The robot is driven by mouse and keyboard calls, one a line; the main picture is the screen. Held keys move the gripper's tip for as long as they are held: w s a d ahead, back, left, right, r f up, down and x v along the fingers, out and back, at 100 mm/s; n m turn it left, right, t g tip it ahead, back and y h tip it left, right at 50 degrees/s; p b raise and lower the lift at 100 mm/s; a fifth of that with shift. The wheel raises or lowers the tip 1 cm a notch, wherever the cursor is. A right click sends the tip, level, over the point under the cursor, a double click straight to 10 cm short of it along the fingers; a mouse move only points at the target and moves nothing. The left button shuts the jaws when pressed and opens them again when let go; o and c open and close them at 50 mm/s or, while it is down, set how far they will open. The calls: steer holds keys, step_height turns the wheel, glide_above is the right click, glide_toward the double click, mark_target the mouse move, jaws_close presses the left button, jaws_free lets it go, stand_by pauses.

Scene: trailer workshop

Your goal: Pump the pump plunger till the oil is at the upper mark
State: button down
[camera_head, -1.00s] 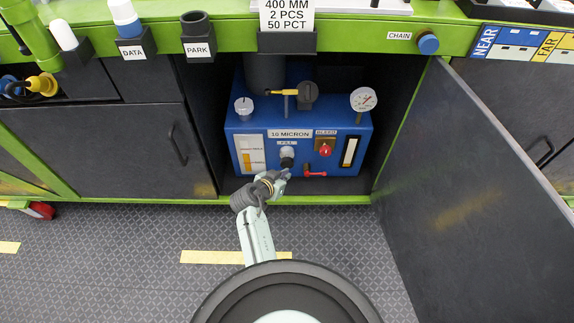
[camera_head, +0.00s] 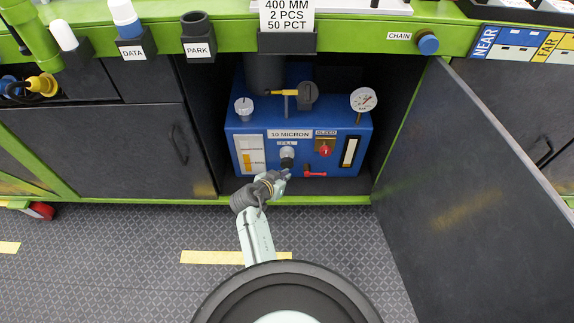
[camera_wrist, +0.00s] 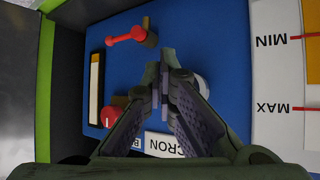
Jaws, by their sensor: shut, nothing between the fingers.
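The blue pump unit (camera_head: 300,120) stands inside the open cabinet. Its plunger (camera_head: 287,153), with a pale round end, is under the FILL label; in the wrist view its pale end (camera_wrist: 203,87) is partly hidden behind my fingers. My gripper (camera_head: 285,174) is shut and empty, just in front of and below the plunger; contact cannot be told. Its fingertips (camera_wrist: 163,85) meet in the wrist view. The level panel (camera_wrist: 278,75) appears upside down there, with red MIN and MAX marks. The yellow oil column (camera_wrist: 313,60) seems to end between them, nearer MAX.
A red lever (camera_head: 315,174) and red bleed knob (camera_head: 325,151) sit right of the plunger. A pressure gauge (camera_head: 363,100) is at the unit's top right. The open cabinet door (camera_head: 470,190) stands at the right. The floor (camera_head: 130,280) in front is clear.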

mark_target(287, 167)
steer(key=shift+w, duration=0.15)
steer(key=shift+w, duration=0.3)
steer(key=shift+w+b, duration=0.8)
steer(key=shift+w, duration=0.4)
stand_by(1.3)
steer(key=shift+s, duration=0.1)
steer(key=shift+s+p, duration=0.5)
steer(key=shift+s, duration=1.05)
steer(key=s+p, duration=0.1)
steer(key=s, duration=0.4)
stand_by(0.3)
